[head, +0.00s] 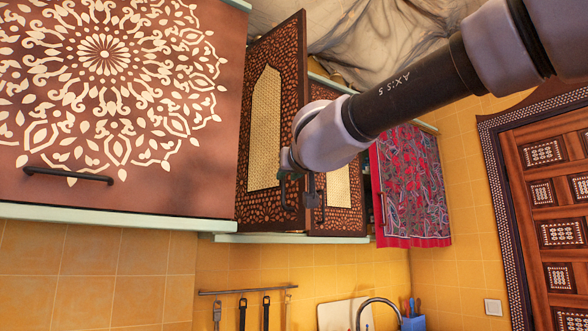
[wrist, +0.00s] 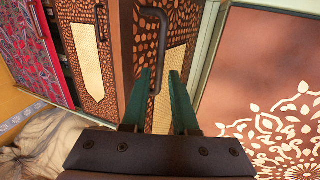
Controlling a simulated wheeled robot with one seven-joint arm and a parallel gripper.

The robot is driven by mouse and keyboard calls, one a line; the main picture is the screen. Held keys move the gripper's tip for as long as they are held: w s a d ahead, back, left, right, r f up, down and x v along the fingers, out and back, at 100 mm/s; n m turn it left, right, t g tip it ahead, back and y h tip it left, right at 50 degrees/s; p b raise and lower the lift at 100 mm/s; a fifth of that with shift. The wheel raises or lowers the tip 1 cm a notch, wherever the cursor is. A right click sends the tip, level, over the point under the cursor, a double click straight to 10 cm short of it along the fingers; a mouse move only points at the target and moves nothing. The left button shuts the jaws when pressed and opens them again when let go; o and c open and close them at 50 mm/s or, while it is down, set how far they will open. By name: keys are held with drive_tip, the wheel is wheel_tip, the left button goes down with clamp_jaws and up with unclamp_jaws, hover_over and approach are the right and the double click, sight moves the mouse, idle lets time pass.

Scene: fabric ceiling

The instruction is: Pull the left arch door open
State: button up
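The left arch door (head: 264,125) is a dark brown panel with a pale pointed-arch inset. It stands partly swung out, its right edge nearer me than the right arch door (head: 338,195). In the wrist view, which is turned over, the left arch door (wrist: 178,50) shows its bare side edge. Its black bar handle (wrist: 162,45) is partly between the green fingers of my gripper (wrist: 160,75). The fingers are apart, with a visible gap beside the bar; I cannot tell whether either touches it. In the head view my gripper (head: 288,160) is at the door's lower right, mostly hidden by my wrist.
A large brown cabinet door with a white flower pattern (head: 110,90) is at the left, close to the arch door's hinge side. A red patterned cloth (head: 412,185) hangs at the right. Below are a tiled wall (head: 100,270), hanging utensils (head: 242,312) and a faucet (head: 380,302).

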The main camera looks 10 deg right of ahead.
drive_tip(key=s, duration=0.5)
drive_tip(key=shift+s+d, duration=0.3)
drive_tip(key=shift+d, duration=0.05)
drive_tip(key=shift+w, duration=0.1)
drive_tip(key=w+d+f+g+y, duration=0.1)
drive_tip(key=d+f+g+y, duration=0.15)
drive_tip(key=f, duration=0.35)
drive_tip(key=w+d+f+g+y, duration=0.1)
drive_tip(key=w+d+f+g, duration=0.15)
drive_tip(key=f, duration=0.35)
drive_tip(key=s+d+f+m+g+h, duration=0.2)
drive_tip(key=s+d+f+m+g, duration=0.1)
drive_tip(key=d+f, duration=0.3)
drive_tip(key=s+d+f+m+g+h, duration=0.2)
drive_tip(key=s+d+f, duration=0.2)
drive_tip(key=f, duration=0.6)
drive_tip(key=shift+s+d+m+g, duration=0.3)
drive_tip(key=shift+d+m+g, duration=0.1)
drive_tip(key=shift+d, duration=0.5)
drive_tip(key=shift+w+d, duration=0.1)
